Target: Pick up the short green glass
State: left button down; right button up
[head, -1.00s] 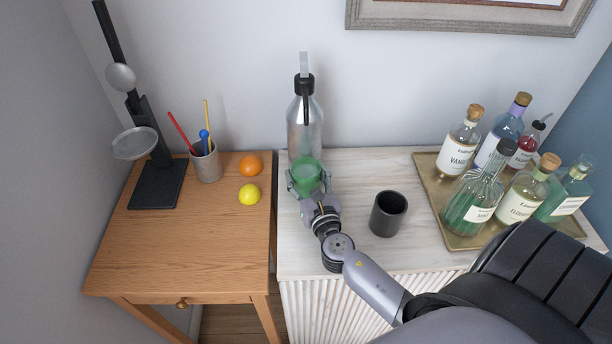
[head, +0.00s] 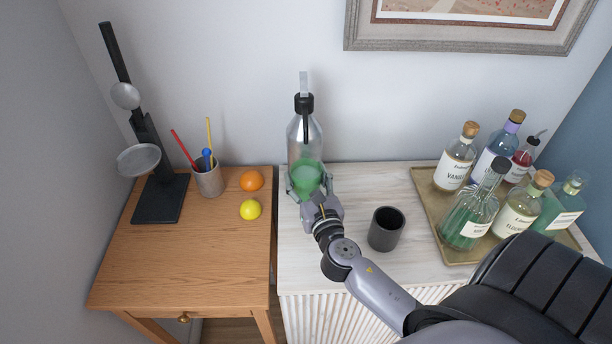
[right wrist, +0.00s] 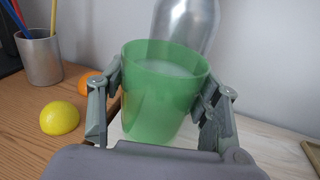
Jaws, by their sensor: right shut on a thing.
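The short green glass (head: 306,178) is at the left end of the white cabinet top, in front of a metal bottle. My right gripper (head: 308,188) is shut on it, with one finger on each side. In the right wrist view the green glass (right wrist: 163,95) is upright between the fingers of my right gripper (right wrist: 160,95). I cannot tell whether its base touches the cabinet top. My left gripper is not in view.
The metal bottle (head: 304,135) stands right behind the glass. A dark cup (head: 386,230) is to the right. A brass tray (head: 427,190) holds several bottles.

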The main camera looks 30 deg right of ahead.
jog(key=s+a+b, duration=0.3)
jog(key=s+a, duration=0.1)
jog(key=s, duration=0.3)
jog(key=s+a+b, duration=0.3)
jog(key=s+a, duration=0.2)
jog(key=s, duration=0.3)
jog(key=shift+s+a+r, duration=0.15)
jog(key=shift+s+a, duration=0.1)
